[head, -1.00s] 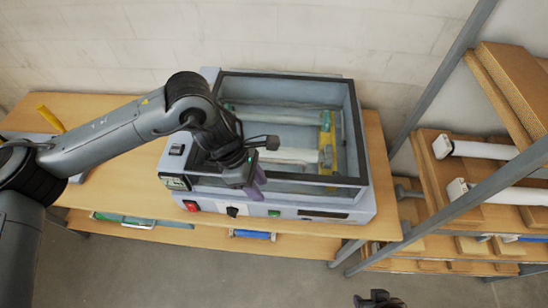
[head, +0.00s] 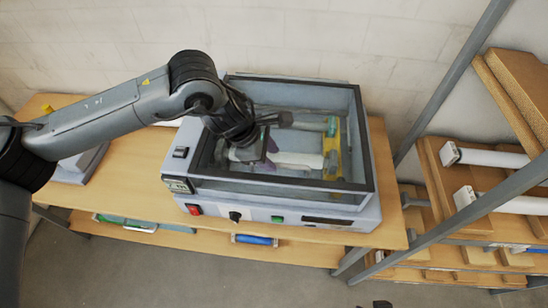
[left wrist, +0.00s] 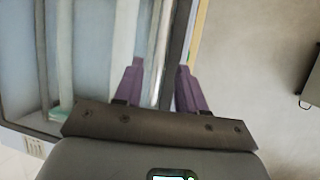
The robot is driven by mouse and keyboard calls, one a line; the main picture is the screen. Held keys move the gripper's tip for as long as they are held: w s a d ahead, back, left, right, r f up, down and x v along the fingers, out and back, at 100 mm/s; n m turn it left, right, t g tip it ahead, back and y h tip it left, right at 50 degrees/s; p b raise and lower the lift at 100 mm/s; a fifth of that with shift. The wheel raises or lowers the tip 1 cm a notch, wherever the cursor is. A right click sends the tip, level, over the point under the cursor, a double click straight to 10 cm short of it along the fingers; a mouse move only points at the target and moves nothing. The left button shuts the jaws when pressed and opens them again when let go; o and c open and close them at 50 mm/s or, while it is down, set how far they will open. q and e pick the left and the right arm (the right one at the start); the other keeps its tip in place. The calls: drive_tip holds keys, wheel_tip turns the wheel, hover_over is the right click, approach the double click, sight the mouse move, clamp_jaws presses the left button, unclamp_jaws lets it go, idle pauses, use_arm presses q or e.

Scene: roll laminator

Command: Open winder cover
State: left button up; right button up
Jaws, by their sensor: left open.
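The winder cover (head: 367,150) is a clear panel in a dark rectangular frame on top of the grey roll laminator (head: 345,212). It looks shut. My left gripper (head: 268,150), with purple fingers, is over the panel, inside the frame's outline in the head view. In the left wrist view the fingers (left wrist: 159,75) are apart and nothing is held. A dark frame edge (left wrist: 179,40) runs between them; I cannot tell whether they touch it. Only a small dark piece that looks like my right gripper (head: 381,304) shows at the bottom edge.
Under the cover lie a white roll (head: 296,160) and a yellow bracket (head: 332,150). The laminator stands on a wooden table (head: 125,185). A shelf rack with white rolls (head: 490,157) and a slanted grey post (head: 437,78) stands at the right. The floor in front is clear.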

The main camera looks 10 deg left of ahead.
sight(278, 164)
use_arm(q)
drive_tip(key=shift+x, duration=1.55)
drive_tip(key=shift+c, duration=0.3)
clamp_jaws()
